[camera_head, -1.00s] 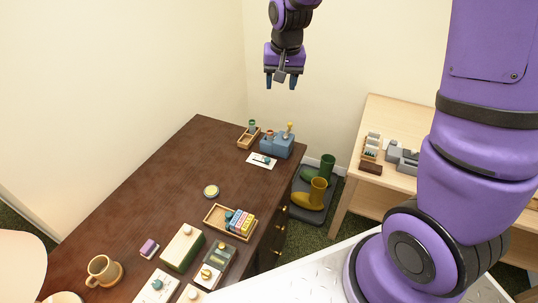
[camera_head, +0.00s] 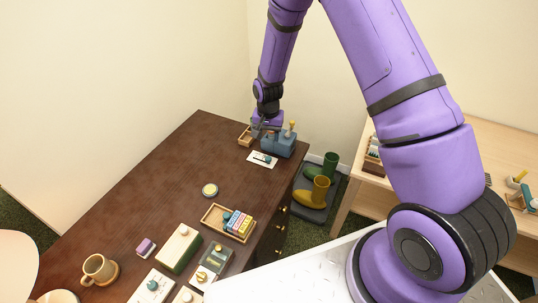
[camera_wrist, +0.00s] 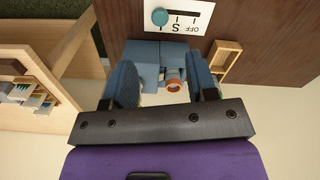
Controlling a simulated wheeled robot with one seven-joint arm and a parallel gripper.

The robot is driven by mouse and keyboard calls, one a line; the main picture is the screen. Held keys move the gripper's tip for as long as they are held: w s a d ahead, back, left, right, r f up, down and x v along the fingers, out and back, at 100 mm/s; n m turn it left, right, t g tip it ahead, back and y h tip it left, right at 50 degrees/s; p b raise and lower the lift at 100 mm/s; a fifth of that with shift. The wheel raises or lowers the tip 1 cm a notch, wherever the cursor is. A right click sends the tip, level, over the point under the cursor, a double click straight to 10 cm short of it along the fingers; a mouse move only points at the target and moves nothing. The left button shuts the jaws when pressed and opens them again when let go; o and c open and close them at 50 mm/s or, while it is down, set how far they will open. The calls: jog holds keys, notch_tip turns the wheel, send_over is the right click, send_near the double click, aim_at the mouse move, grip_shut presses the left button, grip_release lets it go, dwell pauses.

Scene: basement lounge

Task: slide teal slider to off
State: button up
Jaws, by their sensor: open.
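A white card with a dark slot (camera_wrist: 190,13) carries a teal round knob (camera_wrist: 159,17) at the slot's left end in the wrist view. The printed word OFF appears upside down near the slot's other end. In the head view this card (camera_head: 257,163) lies on the dark desk, in front of a blue box (camera_head: 278,145). My gripper (camera_head: 264,132) is low over the desk's far end, beside the blue box. In the wrist view my gripper's (camera_wrist: 163,78) blue fingers are spread, with the blue box (camera_wrist: 143,53) showing between them. The knob is beyond the fingertips, apart from them.
A small wooden tray (camera_wrist: 228,62) is beside the card. A second white card with a teal knob (camera_head: 152,285) lies at the near end of the desk. A tray of coloured blocks (camera_head: 231,222), a green box (camera_head: 179,248) and a mug (camera_head: 98,269) stand there too. The desk's middle is mostly clear.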

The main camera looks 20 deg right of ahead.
aim_at(268, 158)
notch_tip(268, 158, down, 10)
jog(key=shift+f, duration=0.25)
dwell(0.3)
